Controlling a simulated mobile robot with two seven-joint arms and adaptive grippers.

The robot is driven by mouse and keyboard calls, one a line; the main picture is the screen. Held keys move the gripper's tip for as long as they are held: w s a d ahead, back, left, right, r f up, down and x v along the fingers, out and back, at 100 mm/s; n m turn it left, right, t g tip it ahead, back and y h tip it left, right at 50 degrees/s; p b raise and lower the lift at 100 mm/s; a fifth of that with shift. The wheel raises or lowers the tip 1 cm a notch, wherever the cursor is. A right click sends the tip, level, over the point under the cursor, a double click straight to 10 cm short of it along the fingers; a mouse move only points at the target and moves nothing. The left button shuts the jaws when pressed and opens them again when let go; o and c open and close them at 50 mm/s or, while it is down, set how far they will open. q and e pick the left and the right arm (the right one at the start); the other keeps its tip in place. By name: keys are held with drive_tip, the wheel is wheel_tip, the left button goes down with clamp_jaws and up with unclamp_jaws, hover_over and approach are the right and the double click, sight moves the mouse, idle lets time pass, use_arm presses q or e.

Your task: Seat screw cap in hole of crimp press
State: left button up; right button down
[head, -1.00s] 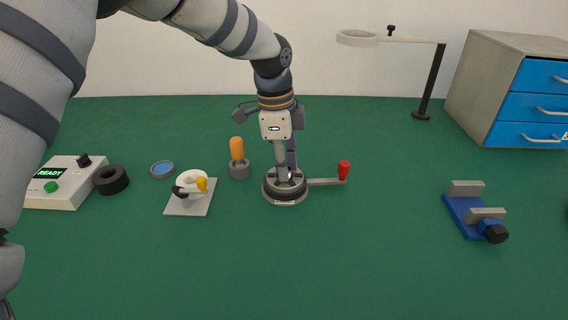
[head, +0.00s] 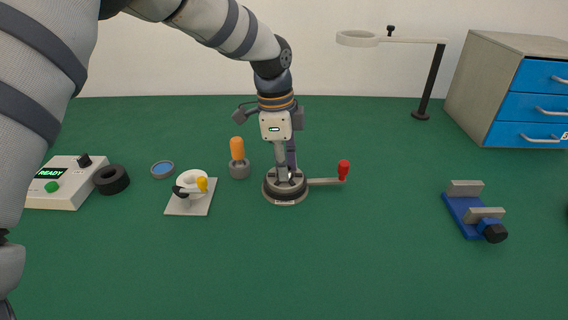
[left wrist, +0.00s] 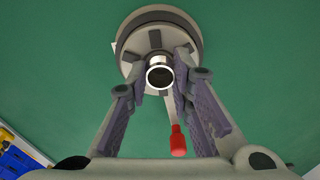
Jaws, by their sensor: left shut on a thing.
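The crimp press (head: 286,192) is a round grey and dark base with a side lever ending in a red knob (head: 343,170). It also shows in the left wrist view (left wrist: 188,26). My left gripper (head: 285,176) points down at the middle of the press. In the left wrist view its fingers (left wrist: 160,76) are shut on the screw cap (left wrist: 160,75), a small shiny ring with a dark opening. The cap is over the middle of the press; I cannot tell whether it is inside the hole. The fingers hide the hole. My right gripper is not in view.
Left of the press are an orange-handled tool in a grey holder (head: 239,168), a plate with a yellow-tipped clamp (head: 188,207), a blue dish (head: 162,170), a black ring (head: 111,180) and a READY box (head: 64,190). A blue vise (head: 466,215) lies right. The front table is clear.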

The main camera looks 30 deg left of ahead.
use_arm(q)
drive_tip(key=shift+r, duration=0.1)
idle(0.5)
drive_tip(key=o, duration=0.7)
drive_tip(key=shift+o, duration=0.2)
wheel_tip(320, 180, up, 12)
drive_tip(key=a, duration=0.1)
drive_tip(key=shift+s, duration=0.3)
